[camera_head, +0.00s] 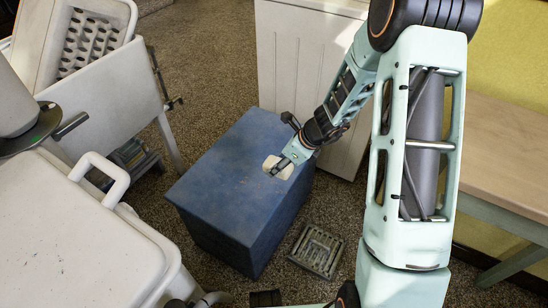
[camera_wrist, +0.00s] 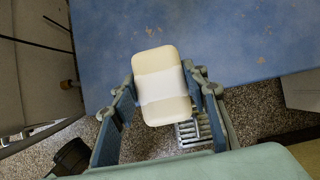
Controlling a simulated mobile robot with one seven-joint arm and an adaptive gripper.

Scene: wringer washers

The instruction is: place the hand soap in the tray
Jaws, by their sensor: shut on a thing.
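The hand soap, a cream bar with a white band (camera_wrist: 160,88), is between the two fingers of my gripper (camera_head: 281,168). My gripper is shut on it. In the head view the soap (camera_head: 270,163) shows pale against the blue block's top, near its right edge; I cannot tell how high it is held. A grey slatted tray (camera_head: 317,250) lies on the floor to the right of the blue block. In the wrist view the tray (camera_wrist: 187,134) shows partly, below and beyond the soap, with my right finger covering some of it.
The blue block (camera_head: 225,185) stands in the middle of the carpeted floor. White washers (camera_head: 60,245) are at left, a white cabinet (camera_head: 300,60) is behind, and a wooden bench (camera_head: 510,150) is at right. Bare carpet (camera_head: 345,215) lies around the tray.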

